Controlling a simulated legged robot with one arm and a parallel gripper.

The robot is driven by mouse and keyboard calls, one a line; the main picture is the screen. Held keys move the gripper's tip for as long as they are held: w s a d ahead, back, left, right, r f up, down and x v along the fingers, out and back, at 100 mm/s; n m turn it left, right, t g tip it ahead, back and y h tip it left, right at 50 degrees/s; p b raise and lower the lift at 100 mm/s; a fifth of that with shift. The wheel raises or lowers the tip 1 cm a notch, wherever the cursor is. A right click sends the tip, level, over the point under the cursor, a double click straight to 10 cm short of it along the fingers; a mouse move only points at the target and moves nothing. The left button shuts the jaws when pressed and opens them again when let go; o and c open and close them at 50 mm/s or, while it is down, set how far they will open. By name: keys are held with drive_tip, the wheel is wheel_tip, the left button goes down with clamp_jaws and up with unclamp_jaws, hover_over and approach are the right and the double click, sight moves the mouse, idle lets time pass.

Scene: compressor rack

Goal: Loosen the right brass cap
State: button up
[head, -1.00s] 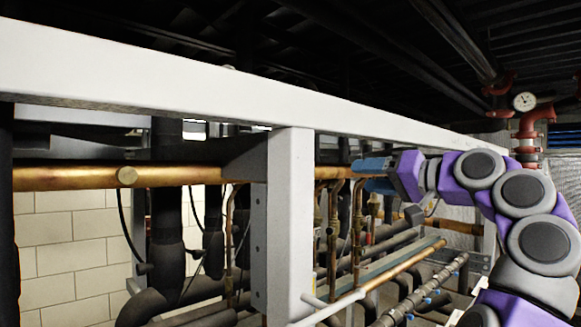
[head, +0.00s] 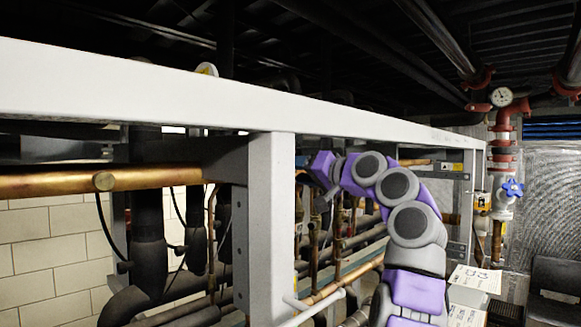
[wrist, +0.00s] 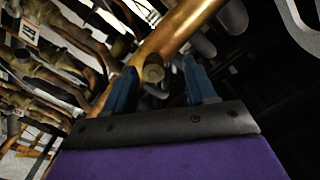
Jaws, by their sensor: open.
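In the wrist view a round brass cap (wrist: 153,70) stands out from a thick brass pipe (wrist: 178,32). My gripper (wrist: 159,68) is open, with one blue finger on each side of the cap; I cannot tell whether either finger touches it. The cap in front of my gripper is not visible in the head view. Another brass cap (head: 104,181) shows on the horizontal copper pipe (head: 40,184) left of the post.
A white beam (head: 200,100) runs across above the pipes. The upright post (head: 268,220) stands just left of my gripper. Several thinner pipes lie behind and below my arm. A pressure gauge (head: 501,97) and blue valve handle (head: 513,187) are at the right.

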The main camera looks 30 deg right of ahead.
drive_tip(key=shift+w+d+f+p, duration=0.1)
drive_tip(key=shift+w+d+p, duration=0.25)
drive_tip(key=shift+w+d, duration=0.8)
drive_tip(key=shift+w+a, duration=0.2)
drive_tip(key=shift+a, duration=1.1)
drive_tip(key=shift+c, duration=0.9)
drive_tip(key=c, duration=0.3)
drive_tip(key=shift+d, duration=0.5)
drive_tip(key=c, duration=0.3)
drive_tip(key=shift+a, duration=0.1)
clamp_jaws()
